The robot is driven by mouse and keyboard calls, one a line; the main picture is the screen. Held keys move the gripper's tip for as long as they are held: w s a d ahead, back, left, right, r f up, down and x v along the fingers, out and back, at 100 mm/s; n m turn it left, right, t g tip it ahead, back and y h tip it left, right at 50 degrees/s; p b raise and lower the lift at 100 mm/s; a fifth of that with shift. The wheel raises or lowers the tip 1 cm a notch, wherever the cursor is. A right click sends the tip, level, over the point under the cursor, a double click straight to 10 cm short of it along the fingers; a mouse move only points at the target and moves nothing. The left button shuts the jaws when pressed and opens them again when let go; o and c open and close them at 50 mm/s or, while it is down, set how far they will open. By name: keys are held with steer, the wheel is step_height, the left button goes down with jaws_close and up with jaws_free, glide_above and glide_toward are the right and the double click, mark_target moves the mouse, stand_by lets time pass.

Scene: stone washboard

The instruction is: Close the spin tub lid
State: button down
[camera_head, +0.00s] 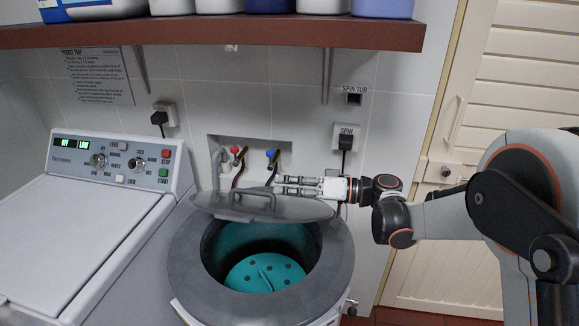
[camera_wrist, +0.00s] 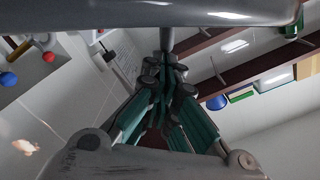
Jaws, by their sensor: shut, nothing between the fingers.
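The spin tub (camera_head: 185,265) is a round grey drum at the lower middle of the head view. Its mouth is open at the front and shows a teal inner disc (camera_head: 262,275) with holes. The grey round lid (camera_head: 305,210) is raised and tilted over the back of the mouth, with a bar handle (camera_head: 243,193) on it. My gripper (camera_head: 279,186) is shut and empty, its fingers pointing left just behind or above the lid near the handle; I cannot tell whether they touch it. In the wrist view my gripper (camera_wrist: 165,75) has its fingers together, below a grey band that crosses the top.
A white washer (camera_head: 75,235) with a control panel stands at the left. A brown shelf (camera_head: 220,32) with containers runs above. Red and blue taps with hoses (camera_head: 270,165) sit in the wall recess behind the tub. A louvred door (camera_head: 510,90) is at the right.

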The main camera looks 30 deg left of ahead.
steer(key=s+d+f+n+b, duration=0.2)
steer(key=s+f+b, duration=0.4)
steer(key=f, duration=0.5)
steer(key=shift+s+n, duration=0.15)
steer(key=shift+n, duration=0.35)
steer(key=shift+f, duration=0.1)
